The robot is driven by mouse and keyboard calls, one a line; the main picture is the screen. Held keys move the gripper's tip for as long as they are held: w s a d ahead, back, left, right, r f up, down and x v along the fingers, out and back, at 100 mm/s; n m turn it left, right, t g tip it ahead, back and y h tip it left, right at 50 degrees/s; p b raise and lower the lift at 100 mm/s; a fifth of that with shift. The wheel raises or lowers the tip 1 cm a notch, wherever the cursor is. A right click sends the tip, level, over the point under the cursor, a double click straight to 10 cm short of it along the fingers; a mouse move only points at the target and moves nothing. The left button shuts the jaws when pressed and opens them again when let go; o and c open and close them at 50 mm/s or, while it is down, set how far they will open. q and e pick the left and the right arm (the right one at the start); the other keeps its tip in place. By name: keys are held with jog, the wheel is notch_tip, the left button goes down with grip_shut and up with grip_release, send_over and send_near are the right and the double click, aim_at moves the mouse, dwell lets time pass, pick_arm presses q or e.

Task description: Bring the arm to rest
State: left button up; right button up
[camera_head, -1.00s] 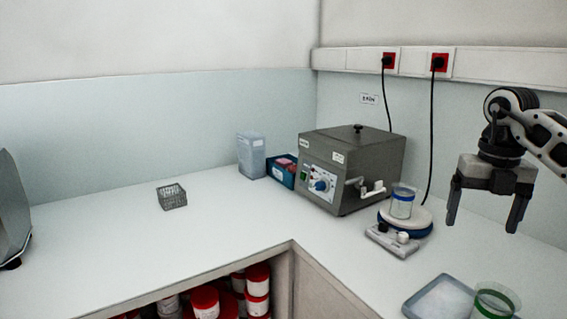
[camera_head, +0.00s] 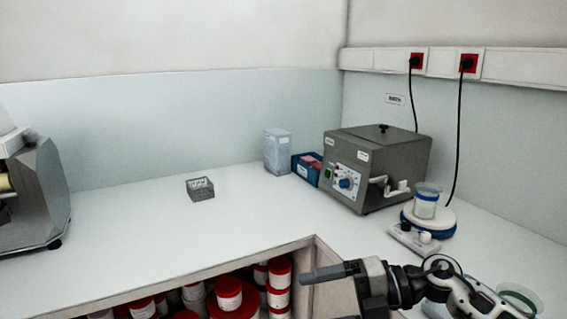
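My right arm comes in from the lower right of the head view. Its gripper (camera_head: 325,274) is low, in front of the counter's inner corner and the open shelf. It is turned sideways with a finger pointing left. Only one finger shows clearly, so its opening cannot be judged. I see nothing held in it. My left gripper is not in view.
The white counter (camera_head: 130,225) is mostly clear. A grey wire basket (camera_head: 200,190), a grey machine (camera_head: 375,165), a beaker (camera_head: 426,203) on a stirrer plate (camera_head: 428,220) and a green-rimmed vessel (camera_head: 522,298) stand on it. Red-lidded jars (camera_head: 279,275) fill the shelf below.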

jog(key=s+d+f+m+t+h, duration=0.2)
jog(key=s+f+m+t+h, duration=0.1)
jog(key=f+m, duration=0.4)
jog(key=s+d+f+m+t+h, duration=0.3)
jog(key=s+f+m+h, duration=0.2)
jog(key=m, duration=0.9)
jog(key=s+d+f+m+t+h, duration=0.3)
jog(key=s+f+m+h, duration=0.1)
jog(key=s+f+m, duration=0.5)
notch_tip(320, 180, down, 2)
jog(key=shift+f+m+t, duration=0.2)
jog(key=shift+m+t, duration=0.1)
jog(key=shift+m, duration=0.7)
